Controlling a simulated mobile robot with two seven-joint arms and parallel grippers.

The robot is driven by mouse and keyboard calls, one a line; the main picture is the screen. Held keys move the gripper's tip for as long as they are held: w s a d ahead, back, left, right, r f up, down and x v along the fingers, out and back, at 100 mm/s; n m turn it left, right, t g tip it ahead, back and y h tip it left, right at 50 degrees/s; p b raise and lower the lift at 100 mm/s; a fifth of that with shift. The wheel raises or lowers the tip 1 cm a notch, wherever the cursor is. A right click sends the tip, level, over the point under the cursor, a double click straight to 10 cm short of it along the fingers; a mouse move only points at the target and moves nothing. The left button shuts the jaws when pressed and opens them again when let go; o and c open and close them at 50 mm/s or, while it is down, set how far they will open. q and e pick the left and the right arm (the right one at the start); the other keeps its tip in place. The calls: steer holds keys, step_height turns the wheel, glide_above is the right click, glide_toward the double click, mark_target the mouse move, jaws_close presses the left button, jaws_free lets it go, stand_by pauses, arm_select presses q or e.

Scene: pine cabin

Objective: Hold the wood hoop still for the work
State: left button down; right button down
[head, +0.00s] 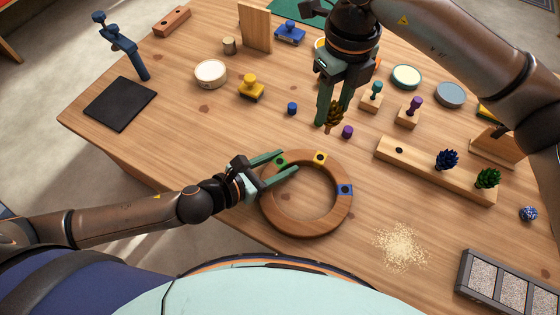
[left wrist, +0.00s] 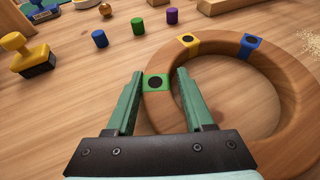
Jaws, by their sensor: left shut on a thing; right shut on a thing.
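The wood hoop (head: 338,214) lies flat near the table's front edge; it also shows in the left wrist view (left wrist: 291,105). It carries green (left wrist: 156,83), yellow (left wrist: 189,40) and blue (left wrist: 249,43) patches, each with a dark hole. My left gripper (head: 281,165) is shut on the hoop's rim at its left side, its fingers on either side of the green patch. My right gripper (head: 331,115) points down behind the hoop, shut on a gold bristled piece (head: 334,112), which is apart from the hoop. Whether that piece touches the table is unclear.
A blue peg (head: 292,108) and a purple peg (head: 347,132) stand behind the hoop; a green peg (left wrist: 137,26) shows between them in the wrist view. A wood block (head: 428,168) holds blue and green bristled pieces. Sawdust (head: 401,246) lies right of the hoop.

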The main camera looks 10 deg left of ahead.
mark_target(326, 133)
arm_select(q)
steer(key=shift+s+f, duration=0.1)
steer(key=shift+f, duration=0.1)
stand_by(0.3)
arm_select(e)
steer(key=shift+f, duration=2)
arm_select(q)
steer(key=shift+f, duration=0.1)
arm_select(e)
steer(key=shift+f, duration=2.3)
steer(key=shift+f, duration=0.4)
steer(key=shift+f, duration=0.75)
steer(key=shift+f, duration=0.25)
steer(key=shift+c, duration=1.7)
jaws_free()
